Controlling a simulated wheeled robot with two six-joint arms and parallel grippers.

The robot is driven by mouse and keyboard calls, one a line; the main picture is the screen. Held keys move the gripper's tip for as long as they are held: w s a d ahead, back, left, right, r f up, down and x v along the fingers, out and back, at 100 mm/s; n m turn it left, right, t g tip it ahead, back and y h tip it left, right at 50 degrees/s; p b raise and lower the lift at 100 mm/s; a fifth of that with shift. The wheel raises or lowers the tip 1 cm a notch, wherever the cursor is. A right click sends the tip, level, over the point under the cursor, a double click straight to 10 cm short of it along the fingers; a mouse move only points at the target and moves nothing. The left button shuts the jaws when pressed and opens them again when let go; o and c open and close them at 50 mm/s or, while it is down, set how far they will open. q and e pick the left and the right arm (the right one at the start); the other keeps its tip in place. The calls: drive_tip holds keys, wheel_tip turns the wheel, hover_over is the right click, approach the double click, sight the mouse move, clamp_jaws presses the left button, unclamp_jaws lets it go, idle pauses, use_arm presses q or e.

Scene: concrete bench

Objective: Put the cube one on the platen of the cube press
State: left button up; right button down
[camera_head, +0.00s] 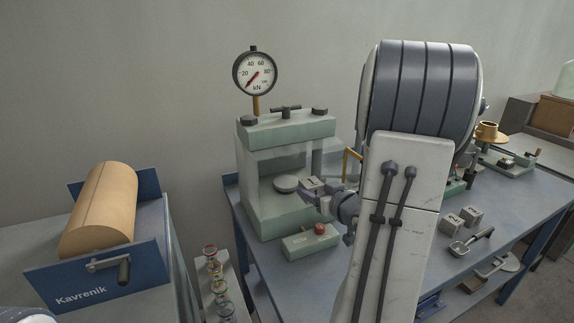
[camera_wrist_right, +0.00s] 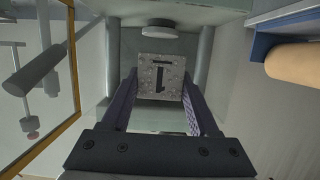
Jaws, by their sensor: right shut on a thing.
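Cube one (camera_head: 312,184) is a small grey block with a dark "1" on its face. My right gripper (camera_head: 318,197) is shut on it. The wrist view shows cube one (camera_wrist_right: 160,76) between the two dark fingers, its marked face toward the camera. The cube press (camera_head: 252,205) is a pale green frame with a dial gauge on top. Its round grey platen (camera_head: 286,184) shows just left of the cube in the head view. The cube is at the press opening, held; its exact height over the platen cannot be told. My left gripper is not in view.
A yellow-edged clear guard (camera_wrist_right: 70,85) stands beside the gripper. A green control box (camera_head: 308,243) with a red button sits in front of the press. Two more marked cubes (camera_head: 452,221) (camera_head: 473,214) and a scoop (camera_head: 470,242) lie right. A blue roll stand (camera_head: 100,270) is left.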

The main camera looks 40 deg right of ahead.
drive_tip(key=shift+w+r+p, duration=0.35)
drive_tip(key=shift+p, duration=0.4)
drive_tip(key=p, duration=0.1)
hover_over(288, 184)
drive_tip(key=shift+d+f, duration=0.1)
drive_tip(key=shift+f, duration=0.3)
drive_tip(key=shift+w+f, duration=0.1)
drive_tip(key=shift+w, duration=0.05)
wheel_tip(288, 184, down, 4)
drive_tip(key=shift+r, duration=0.25)
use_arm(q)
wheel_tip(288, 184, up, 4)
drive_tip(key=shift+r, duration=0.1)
use_arm(e)
drive_tip(key=shift+r, duration=0.1)
drive_tip(key=shift+c, duration=0.7)
unclamp_jaws()
drive_tip(key=shift+f, duration=0.25)
drive_tip(key=shift+r, duration=0.15)
